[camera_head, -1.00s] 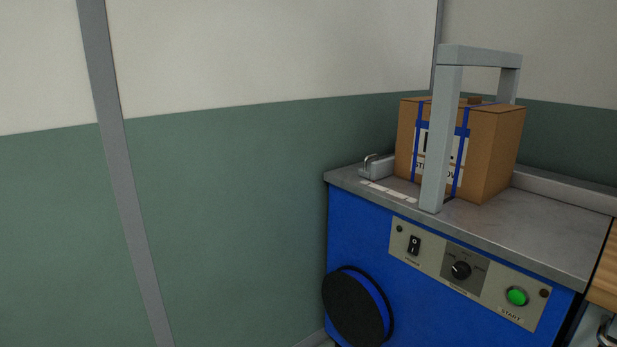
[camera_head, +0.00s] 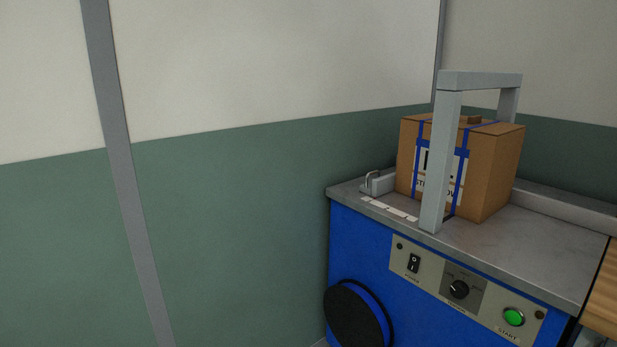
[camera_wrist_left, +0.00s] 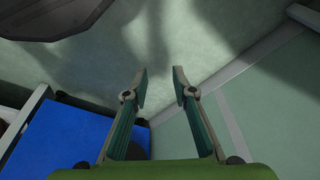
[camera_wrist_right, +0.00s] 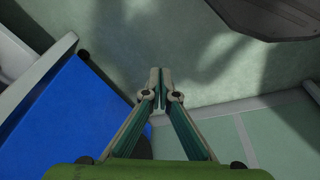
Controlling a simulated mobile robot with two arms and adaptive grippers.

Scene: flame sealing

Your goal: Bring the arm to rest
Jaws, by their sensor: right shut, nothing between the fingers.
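My left gripper (camera_wrist_left: 160,88) shows in the left wrist view with its two fingers apart and nothing between them. My right gripper (camera_wrist_right: 160,85) shows in the right wrist view with its fingertips together and nothing held. Both hang over bare floor, beside the blue machine. Neither gripper is in the head view. The blue strapping machine (camera_head: 360,250) stands at the right of the head view. A cardboard box (camera_head: 492,175) with blue straps sits on its grey top, behind the front post of the grey arch (camera_head: 440,150).
The machine's front panel has a power switch (camera_head: 414,262), a black knob (camera_head: 459,289) and a lit green start button (camera_head: 513,316). A wooden surface (camera_head: 604,295) edges in at right. A green and white wall (camera_head: 230,220) fills the left.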

